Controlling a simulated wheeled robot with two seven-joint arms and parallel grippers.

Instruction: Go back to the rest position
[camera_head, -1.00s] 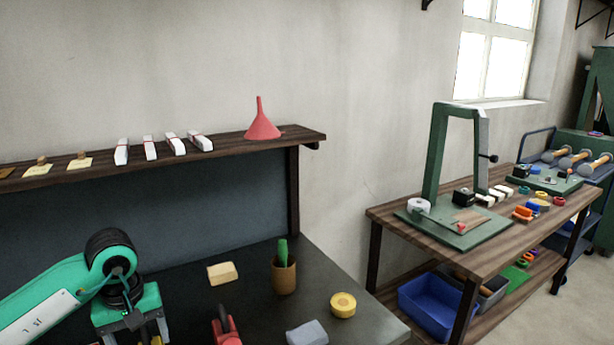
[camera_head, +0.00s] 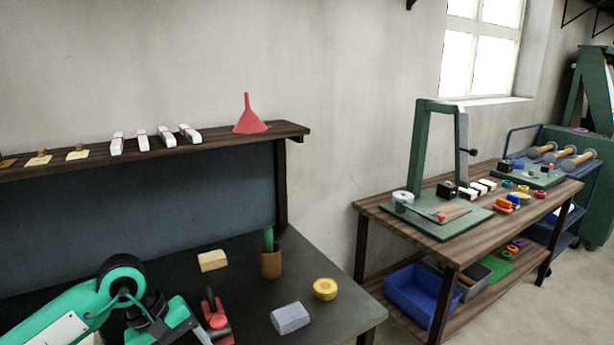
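My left arm, green with a black wrist joint (camera_head: 122,278), comes in at the lower left over the dark workbench (camera_head: 335,265). My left gripper (camera_head: 178,326) is at the bottom edge, tilted, just left of a red tool with a black handle (camera_head: 215,316). Its fingertips are cut off, so its opening cannot be made out. My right arm and gripper are out of view. No cloth shows.
A wooden block (camera_head: 212,260), a potted cactus (camera_head: 271,262), a yellow roll (camera_head: 325,289) and a grey-blue block (camera_head: 290,318) sit on the workbench. A shelf (camera_head: 90,161) holds a red funnel (camera_head: 250,118). A wooden table (camera_head: 460,245) stands at right.

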